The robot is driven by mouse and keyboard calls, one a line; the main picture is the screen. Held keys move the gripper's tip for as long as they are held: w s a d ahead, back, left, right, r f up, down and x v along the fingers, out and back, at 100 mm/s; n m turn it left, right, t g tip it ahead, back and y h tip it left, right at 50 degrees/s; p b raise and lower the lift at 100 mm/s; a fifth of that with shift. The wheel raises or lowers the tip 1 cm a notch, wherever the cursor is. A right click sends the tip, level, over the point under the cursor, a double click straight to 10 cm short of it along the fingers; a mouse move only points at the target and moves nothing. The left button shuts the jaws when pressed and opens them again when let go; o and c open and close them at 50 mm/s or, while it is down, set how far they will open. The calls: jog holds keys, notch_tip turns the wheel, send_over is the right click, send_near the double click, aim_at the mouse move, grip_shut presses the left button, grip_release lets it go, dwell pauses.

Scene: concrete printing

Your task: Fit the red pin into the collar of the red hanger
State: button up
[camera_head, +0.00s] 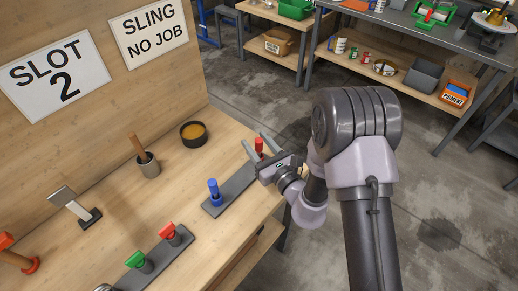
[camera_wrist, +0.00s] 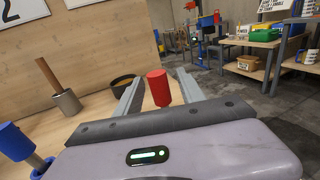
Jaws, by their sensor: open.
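The red pin (camera_head: 259,146) stands upright at the far end of a dark rail (camera_head: 232,189) on the wooden bench. My gripper (camera_head: 254,140) is open around it, one finger on each side. In the wrist view the red pin (camera_wrist: 158,88) shows between the two fingers, nearer the right one, with a gap on the left. Its lower end is hidden by my gripper. A red-topped piece (camera_head: 168,231) sits on another dark rail (camera_head: 178,249) nearer the camera. I cannot tell whether this is the red hanger, and no collar shows clearly.
A blue pin (camera_head: 213,188) stands on the same rail as the red pin. A green-topped piece (camera_head: 136,260) is beside the red-topped one. A dark bowl (camera_head: 193,134), a grey cup with a wooden handle (camera_head: 148,165) and a tilted plate (camera_head: 66,200) stand towards the back board.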

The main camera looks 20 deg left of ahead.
jog(key=shift+x, duration=1.1)
grip_shut()
jog(key=shift+d, duration=0.1)
